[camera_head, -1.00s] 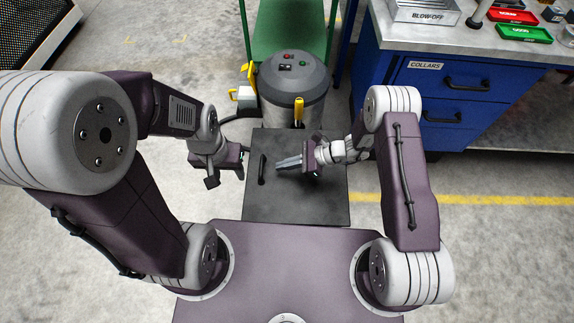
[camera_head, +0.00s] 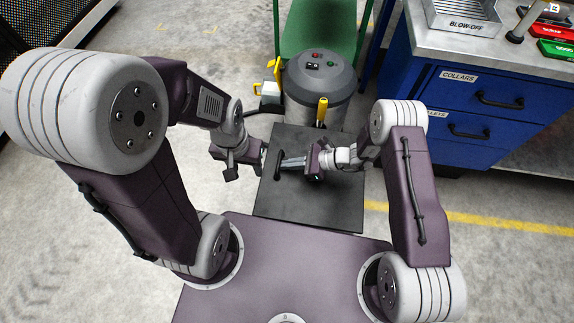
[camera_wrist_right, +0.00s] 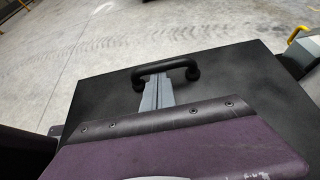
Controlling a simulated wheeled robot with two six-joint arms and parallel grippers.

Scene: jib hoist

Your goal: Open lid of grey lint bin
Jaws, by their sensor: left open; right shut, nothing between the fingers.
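The grey lint bin shows from above as a dark box whose flat lid (camera_head: 325,205) lies in front of my base; it looks shut. A black bar handle (camera_head: 278,168) stands near the lid's left edge and also shows in the right wrist view (camera_wrist_right: 165,67). My right gripper (camera_head: 283,162) is shut and empty, its fingers pointing left at the handle. In the right wrist view the fingertips (camera_wrist_right: 157,80) reach the handle's bar, between its two posts; I cannot tell whether they touch. My left gripper (camera_head: 238,168) is open and empty, left of the bin.
A round grey machine (camera_head: 320,85) with a yellow handle (camera_head: 322,110) stands just behind the bin. A blue drawer cabinet (camera_head: 470,110) with a grey worktop is at the back right. Floor left and right of the bin is clear.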

